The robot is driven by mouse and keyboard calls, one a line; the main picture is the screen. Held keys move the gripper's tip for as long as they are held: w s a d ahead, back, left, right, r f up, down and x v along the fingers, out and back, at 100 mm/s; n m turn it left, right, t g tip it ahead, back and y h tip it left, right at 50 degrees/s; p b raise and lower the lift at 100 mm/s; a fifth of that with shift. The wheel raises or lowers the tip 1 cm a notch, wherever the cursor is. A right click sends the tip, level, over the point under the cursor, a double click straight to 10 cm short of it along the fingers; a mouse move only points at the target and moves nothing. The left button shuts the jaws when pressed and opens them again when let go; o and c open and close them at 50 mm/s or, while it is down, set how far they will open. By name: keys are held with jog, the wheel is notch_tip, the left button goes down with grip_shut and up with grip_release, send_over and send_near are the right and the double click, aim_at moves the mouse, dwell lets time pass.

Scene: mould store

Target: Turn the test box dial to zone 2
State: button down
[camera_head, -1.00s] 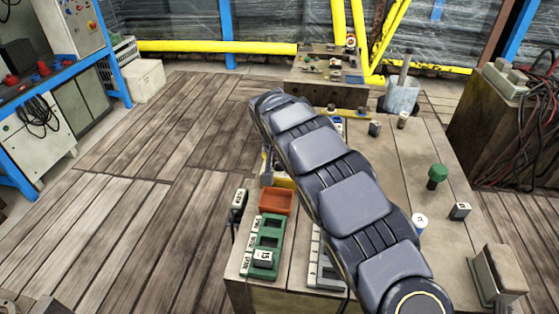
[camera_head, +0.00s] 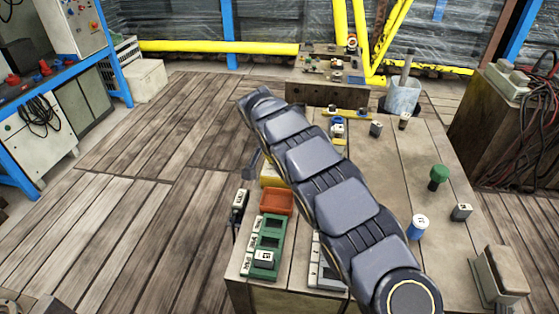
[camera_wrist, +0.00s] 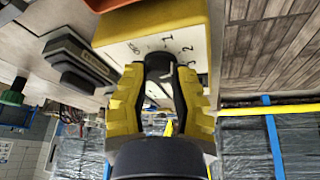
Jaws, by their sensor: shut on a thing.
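The yellow test box (camera_wrist: 200,20) has a pale face marked 1, 2 and 3, with another small label at the left. Its dark dial (camera_wrist: 158,64) sits between the yellow fingers of my gripper (camera_wrist: 160,74), which is shut on it. A white line shows near the dial, up and right of its middle; I cannot tell exactly which mark it points to. In the head view the yellow box (camera_head: 271,175) shows partly behind my arm at the table's left edge. The dial and my fingers are not clear there.
On the table (camera_head: 405,165), an orange tray (camera_head: 277,202) and a green holder (camera_head: 267,246) stand close to the box. A blue-and-white cylinder (camera_head: 418,227), a green knob (camera_head: 438,175) and small blocks stand to the right. Wooden floor is clear at the left.

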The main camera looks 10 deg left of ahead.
jog(key=shift+s+f, duration=0.1)
jog(key=shift+f, duration=0.1)
jog(key=c, duration=0.7)
grip_release()
jog(key=shift+c, duration=0.2)
jog(key=shift+r, duration=0.1)
jog(key=shift+r, duration=0.1)
jog(key=shift+r, duration=0.2)
jog(key=v, duration=1.1)
jog(key=shift+r, duration=0.2)
jog(key=shift+s, duration=0.1)
